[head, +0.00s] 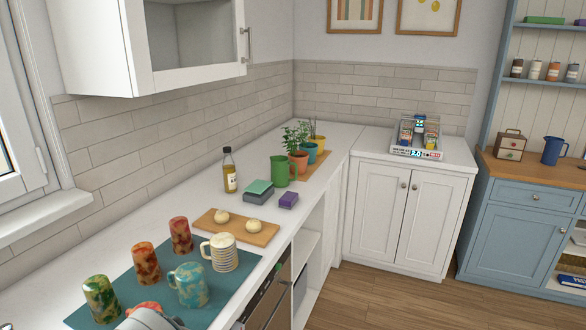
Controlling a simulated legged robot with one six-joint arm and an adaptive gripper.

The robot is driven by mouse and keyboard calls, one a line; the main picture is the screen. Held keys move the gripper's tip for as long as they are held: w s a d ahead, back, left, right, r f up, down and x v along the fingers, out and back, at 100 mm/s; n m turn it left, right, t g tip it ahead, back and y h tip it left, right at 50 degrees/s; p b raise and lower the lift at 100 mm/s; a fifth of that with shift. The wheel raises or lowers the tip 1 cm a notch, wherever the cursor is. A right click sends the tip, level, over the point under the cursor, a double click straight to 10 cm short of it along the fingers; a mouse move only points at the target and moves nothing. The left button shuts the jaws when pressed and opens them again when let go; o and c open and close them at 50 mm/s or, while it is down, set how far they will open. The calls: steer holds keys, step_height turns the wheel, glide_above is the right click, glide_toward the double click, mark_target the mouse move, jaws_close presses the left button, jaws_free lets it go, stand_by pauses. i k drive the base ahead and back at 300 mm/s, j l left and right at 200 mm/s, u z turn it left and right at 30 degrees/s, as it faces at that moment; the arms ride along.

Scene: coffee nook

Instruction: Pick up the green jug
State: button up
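The green jug (279,172) stands upright on the white counter (329,186), in front of the potted plants. Its handle is on the right side. A green and grey sponge or box stack (258,192) is just in front of it to the left, and a purple block (289,200) is in front to the right. A grey rounded part of my arm shows at the bottom edge; my gripper's fingers are not in view. The jug is well away from that arm part.
Several mugs, including a striped one (224,254), stand on a teal mat (226,287) at the near end. A blue jug (552,151) stands on the dresser at right.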

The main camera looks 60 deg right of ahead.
mark_target(280, 164)
steer(key=l, duration=0.6)
steer(key=l+z, duration=0.1)
steer(key=l, duration=1.15)
steer(key=i+l+z, duration=0.1)
steer(key=l, duration=0.5)
steer(key=l+z, duration=0.1)
steer(key=l, duration=0.5)
steer(key=i+l, duration=0.15)
steer(key=l, duration=0.5)
steer(key=l+z, duration=0.1)
steer(key=l, duration=0.5)
steer(key=i+l, duration=0.15)
steer(key=l, duration=0.45)
